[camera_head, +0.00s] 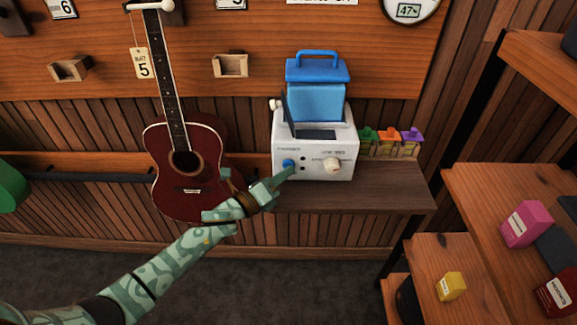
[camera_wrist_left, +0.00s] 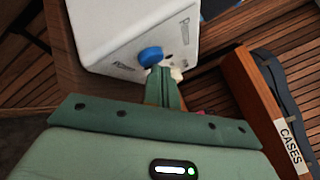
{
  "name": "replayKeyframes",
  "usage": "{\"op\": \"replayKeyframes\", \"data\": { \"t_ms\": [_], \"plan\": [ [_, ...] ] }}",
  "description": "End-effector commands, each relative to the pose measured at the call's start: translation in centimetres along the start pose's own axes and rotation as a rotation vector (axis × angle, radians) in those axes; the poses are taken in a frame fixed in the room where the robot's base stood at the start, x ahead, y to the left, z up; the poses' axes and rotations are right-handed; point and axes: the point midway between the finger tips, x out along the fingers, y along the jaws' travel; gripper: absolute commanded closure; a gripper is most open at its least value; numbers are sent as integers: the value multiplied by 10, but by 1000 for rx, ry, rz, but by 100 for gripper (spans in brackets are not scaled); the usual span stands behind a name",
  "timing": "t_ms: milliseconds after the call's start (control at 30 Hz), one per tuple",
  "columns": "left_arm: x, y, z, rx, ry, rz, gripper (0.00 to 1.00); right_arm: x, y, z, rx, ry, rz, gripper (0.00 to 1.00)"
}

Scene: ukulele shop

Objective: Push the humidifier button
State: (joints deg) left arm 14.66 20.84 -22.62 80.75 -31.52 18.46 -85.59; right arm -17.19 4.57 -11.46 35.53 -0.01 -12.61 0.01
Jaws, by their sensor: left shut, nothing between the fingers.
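The humidifier is a white box (camera_head: 310,179) with a blue water tank (camera_head: 317,101) on top, standing on a dark wooden shelf. Its blue button (camera_head: 288,163) is on the lower left of the front face, and a cream knob (camera_head: 332,165) is to the right. The button also shows in the left wrist view (camera_wrist_left: 151,56). My left gripper (camera_head: 288,172) is shut and empty, its fingertips right at the button. In the left wrist view the shut fingers (camera_wrist_left: 162,74) overlap the button's lower edge; I cannot tell whether they touch it. My right gripper is not in view.
A dark red ukulele (camera_head: 190,180) hangs on the wall left of the humidifier. Small coloured boxes (camera_head: 390,143) stand to its right. A wooden shelf unit (camera_head: 470,195) with pink and yellow boxes is at the right. The shelf (camera_head: 380,185) is bare right of the humidifier's front.

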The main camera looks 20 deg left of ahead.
Motion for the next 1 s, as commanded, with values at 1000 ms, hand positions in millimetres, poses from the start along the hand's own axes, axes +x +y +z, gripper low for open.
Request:
{"op": "replayKeyframes", "data": {
  "t_ms": [1000],
  "plan": [
    [-10, -7, -7, 0, 0, 1, 100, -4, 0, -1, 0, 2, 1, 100]
  ]
}}
